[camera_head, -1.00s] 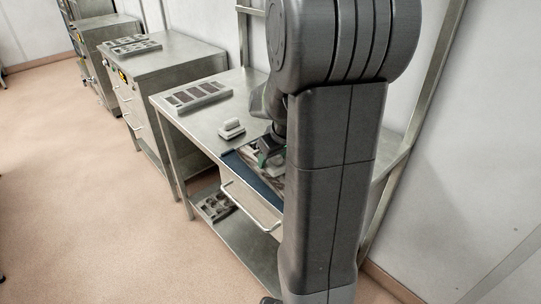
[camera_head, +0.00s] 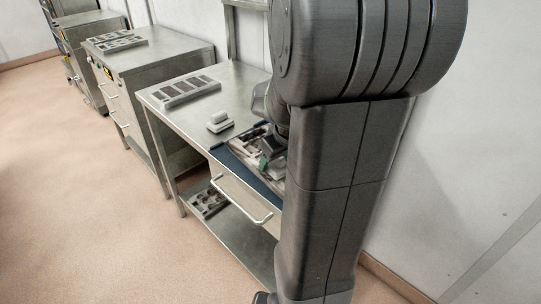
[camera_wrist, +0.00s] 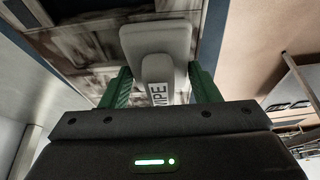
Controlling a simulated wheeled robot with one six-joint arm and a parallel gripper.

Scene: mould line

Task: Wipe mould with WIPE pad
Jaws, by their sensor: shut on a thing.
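My gripper (camera_wrist: 156,92) is shut on the WIPE pad (camera_wrist: 155,45), a pale grey-white block with a handle lettered WIPE, between its green fingers. In the wrist view the pad covers part of the mould (camera_wrist: 92,45), whose cavities look grey-brown and smeared. I cannot tell whether the pad touches it. In the head view the mould (camera_head: 240,150) lies on a blue mat (camera_head: 228,157) on the steel table. My gripper (camera_head: 266,163) is over the mould's right part there, and my arm hides the far right side.
A second pale pad (camera_head: 219,122) stands on the table behind the mat. A tray with dark rectangular cavities (camera_head: 186,92) lies at the table's back left. Another mould (camera_head: 208,203) is on the lower shelf. A drawer handle (camera_head: 240,205) juts out in front. The wall is close on the right.

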